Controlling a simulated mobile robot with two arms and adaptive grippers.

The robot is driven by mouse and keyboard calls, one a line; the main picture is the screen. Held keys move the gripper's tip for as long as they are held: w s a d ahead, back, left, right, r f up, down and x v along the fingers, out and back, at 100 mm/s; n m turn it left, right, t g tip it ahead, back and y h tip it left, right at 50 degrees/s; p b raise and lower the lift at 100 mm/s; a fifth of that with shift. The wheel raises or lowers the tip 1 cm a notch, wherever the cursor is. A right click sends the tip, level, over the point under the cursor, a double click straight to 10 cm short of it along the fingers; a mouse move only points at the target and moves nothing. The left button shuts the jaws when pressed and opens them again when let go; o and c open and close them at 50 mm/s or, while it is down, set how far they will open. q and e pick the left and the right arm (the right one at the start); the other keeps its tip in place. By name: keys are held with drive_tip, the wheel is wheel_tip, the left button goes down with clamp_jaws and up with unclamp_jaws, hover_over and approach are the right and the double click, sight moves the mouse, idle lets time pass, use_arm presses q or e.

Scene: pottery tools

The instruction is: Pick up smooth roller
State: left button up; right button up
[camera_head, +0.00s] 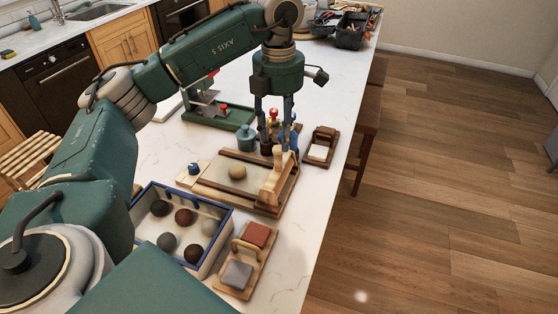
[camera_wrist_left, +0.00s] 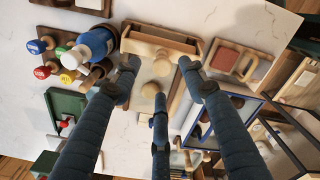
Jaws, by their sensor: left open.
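A pale wooden roller-like piece (camera_head: 274,182) lies across the right end of a wooden slab board (camera_head: 215,192); I cannot tell whether it is the smooth roller. In the left wrist view it lies across the top of the board (camera_wrist_left: 160,38). My left gripper (camera_head: 273,146) points down above the board's far side, fingers apart, and partly hides a rack of colour-topped tools (camera_head: 273,115). In the left wrist view my open, empty fingers (camera_wrist_left: 160,75) spread over the board. My right gripper is not in view.
A blue-rimmed tray (camera_head: 227,228) of clay balls and a wooden holder with two blocks (camera_head: 256,236) stand nearer. A small wooden stand (camera_head: 320,148) is to the right, a green tool (camera_head: 222,116) behind. The counter's right edge is close.

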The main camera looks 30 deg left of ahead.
sight(278, 148)
use_arm(q)
drive_tip(key=shift+s+f, duration=0.15)
drive_tip(key=shift+f, duration=0.85)
wheel_tip(278, 148, down, 5)
drive_tip(key=p, duration=0.3)
drive_tip(key=shift+d, duration=0.1)
drive_tip(key=shift+f, duration=0.35)
drive_tip(key=shift+c, duration=0.3)
drive_tip(key=c, duration=0.9)
clamp_jaws()
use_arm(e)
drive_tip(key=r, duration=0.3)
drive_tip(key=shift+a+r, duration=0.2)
